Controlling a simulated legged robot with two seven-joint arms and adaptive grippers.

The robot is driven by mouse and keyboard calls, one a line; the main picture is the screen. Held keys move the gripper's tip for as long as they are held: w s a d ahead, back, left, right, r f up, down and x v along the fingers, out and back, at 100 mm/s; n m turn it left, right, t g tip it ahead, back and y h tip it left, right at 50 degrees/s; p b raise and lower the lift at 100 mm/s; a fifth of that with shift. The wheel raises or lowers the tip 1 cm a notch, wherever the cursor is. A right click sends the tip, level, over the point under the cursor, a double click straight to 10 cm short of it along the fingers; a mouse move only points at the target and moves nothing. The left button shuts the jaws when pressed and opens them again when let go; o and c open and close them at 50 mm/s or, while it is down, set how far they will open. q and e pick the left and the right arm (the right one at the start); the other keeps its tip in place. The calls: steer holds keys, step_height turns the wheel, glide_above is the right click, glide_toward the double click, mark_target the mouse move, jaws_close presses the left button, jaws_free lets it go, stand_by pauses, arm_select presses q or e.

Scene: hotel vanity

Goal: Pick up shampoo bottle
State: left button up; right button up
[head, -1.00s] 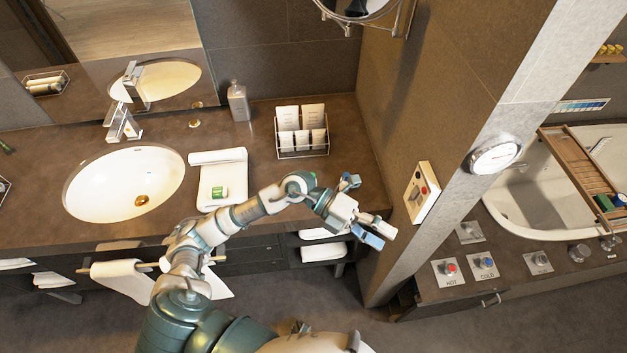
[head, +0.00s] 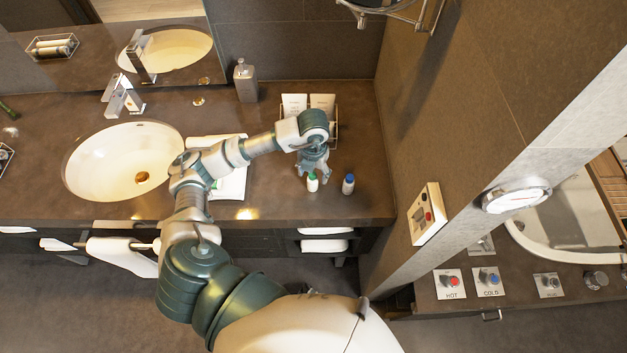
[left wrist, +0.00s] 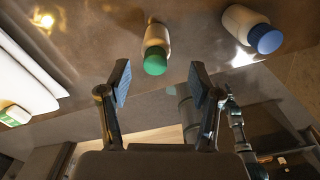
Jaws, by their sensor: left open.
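Two small white bottles stand on the dark vanity counter (head: 270,200) near its front edge, one with a green cap (head: 312,184) and one with a blue cap (head: 348,184) to its right. I cannot read which one is shampoo. My left gripper (head: 313,171) is open and empty, just at the green-capped bottle. In the left wrist view, the green-capped bottle (left wrist: 157,38) lies ahead between the lines of the two open fingers (left wrist: 159,83), beyond their tips. The blue-capped bottle (left wrist: 247,28) is to the right, outside the fingers. My right gripper is not in view.
A grey dispenser (head: 246,82) stands at the back wall. A rack with cards (head: 322,102) is behind my gripper, partly hidden. The sink (head: 122,160) and a white towel (head: 232,186) are to the left. A wall (head: 420,110) bounds the right.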

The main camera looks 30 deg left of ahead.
mark_target(312, 175)
arm_select(q)
steer(key=f, duration=0.3)
steer(key=shift+w+a+f, duration=0.15)
steer(key=shift+a+f, duration=0.1)
steer(key=shift+f, duration=0.05)
steer(key=f, duration=0.3)
steer(key=shift+w+a+f+p, duration=0.15)
steer(key=shift+w+f+p, duration=0.15)
steer(key=shift+f+p, duration=0.05)
steer(key=shift+f, duration=0.25)
jaws_close()
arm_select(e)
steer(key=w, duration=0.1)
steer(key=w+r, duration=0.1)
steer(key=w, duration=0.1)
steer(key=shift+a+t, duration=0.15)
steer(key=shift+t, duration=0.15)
